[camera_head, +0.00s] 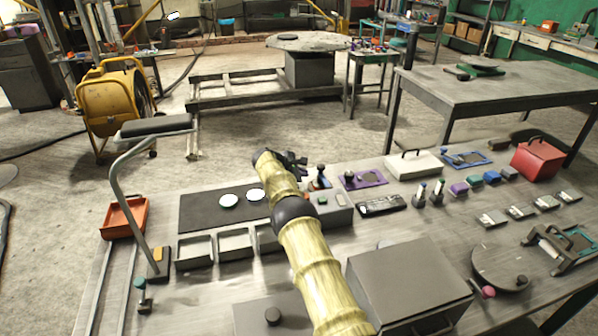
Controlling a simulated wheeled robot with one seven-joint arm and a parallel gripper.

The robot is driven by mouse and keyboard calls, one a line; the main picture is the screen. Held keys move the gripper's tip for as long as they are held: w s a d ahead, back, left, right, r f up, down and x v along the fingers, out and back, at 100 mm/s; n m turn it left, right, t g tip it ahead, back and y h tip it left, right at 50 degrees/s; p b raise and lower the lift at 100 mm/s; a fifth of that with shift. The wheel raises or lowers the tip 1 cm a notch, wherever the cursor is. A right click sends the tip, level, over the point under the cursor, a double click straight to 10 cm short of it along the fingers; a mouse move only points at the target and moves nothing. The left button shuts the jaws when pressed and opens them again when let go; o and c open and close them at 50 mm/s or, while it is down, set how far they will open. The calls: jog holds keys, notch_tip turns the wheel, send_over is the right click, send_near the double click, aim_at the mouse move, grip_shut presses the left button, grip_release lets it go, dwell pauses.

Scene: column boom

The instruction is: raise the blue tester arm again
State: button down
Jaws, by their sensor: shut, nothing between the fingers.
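The blue tester (483,156) lies at the back right of the near workbench, between the white box and the red box. My gripper (297,164) is dark and sits at the far end of my yellow arm, above the back of the bench. It is shut and empty, well to the left of the blue tester and apart from it. My arm hides part of the trays and the dark mat.
A purple-based tester (377,183) and a white box (412,165) stand between my gripper and the blue tester. A red box (537,160) stands right of it, with small coloured blocks in front. A large grey box (408,285) is near right of my arm.

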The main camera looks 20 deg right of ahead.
aim_at(324, 181)
jog(key=shift+w+d+f, duration=0.1)
jog(key=shift+d+f, duration=0.2)
jog(key=shift+d+r, duration=0.1)
jog(key=shift+s+d+r+p, duration=0.4)
jog(key=shift+s+d+r, duration=0.05)
jog(key=shift+r, duration=0.3)
jog(key=shift+s+d+r+p, duration=0.35)
jog(key=shift+s+d+r, duration=0.05)
jog(key=shift+r, duration=0.3)
jog(key=shift+w+a+b, duration=0.1)
jog(key=shift+b, duration=0.2)
jog(key=shift+w+a, duration=0.1)
jog(key=shift+s+d+r+b, duration=0.1)
jog(key=shift+s+d+b, duration=0.1)
jog(key=shift+d+b, duration=0.2)
jog(key=shift+s+a+r+t+b, duration=0.15)
jog(key=shift+a+r+t+b, duration=0.05)
jog(key=shift+a+t+b, duration=0.25)
